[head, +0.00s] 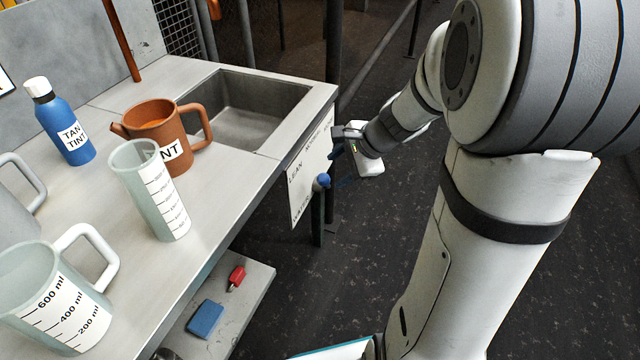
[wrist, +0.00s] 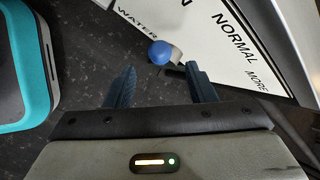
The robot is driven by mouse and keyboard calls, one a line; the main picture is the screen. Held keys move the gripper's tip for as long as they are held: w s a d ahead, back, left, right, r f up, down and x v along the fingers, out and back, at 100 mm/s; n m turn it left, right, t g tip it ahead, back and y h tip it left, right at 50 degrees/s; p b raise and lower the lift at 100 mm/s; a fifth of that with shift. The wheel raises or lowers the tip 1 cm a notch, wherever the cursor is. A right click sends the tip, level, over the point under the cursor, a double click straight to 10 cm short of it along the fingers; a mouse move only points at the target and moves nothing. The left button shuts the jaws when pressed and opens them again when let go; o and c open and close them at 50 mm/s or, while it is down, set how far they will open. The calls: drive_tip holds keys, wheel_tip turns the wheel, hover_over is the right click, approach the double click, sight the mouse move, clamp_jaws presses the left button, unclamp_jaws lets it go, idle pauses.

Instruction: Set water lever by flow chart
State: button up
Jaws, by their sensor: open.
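The water lever ends in a blue ball knob (head: 322,181) in front of a white label plate (head: 304,190) on the counter's end. The knob also shows in the wrist view (wrist: 160,53), with the words WATER, NORMAL and MORE on the plate (wrist: 225,45). In the head view LEAN is readable on the plate's left part. My gripper (wrist: 160,85) is open and empty, its two blue fingers apart. In the wrist view the knob appears beyond the fingertips, between them. In the head view my gripper (head: 336,152) is beside the plate, slightly above the knob. No flow chart is readable.
The counter (head: 225,190) holds a blue TAN TINT bottle (head: 65,125), a brown pitcher (head: 170,130), a tall measuring cup (head: 150,190) and a measuring jug (head: 60,295). A sink (head: 245,105) is behind. A lower shelf (head: 245,290) carries blue and red items. Dark floor lies right.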

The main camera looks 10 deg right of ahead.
sight(327, 177)
drive_tip(key=b+x, duration=0.3)
drive_tip(key=x, duration=0.4)
drive_tip(key=shift+w+a+f, duration=0.15)
drive_tip(key=shift+f, duration=0.2)
drive_tip(key=shift+c, duration=0.2)
clamp_jaws()
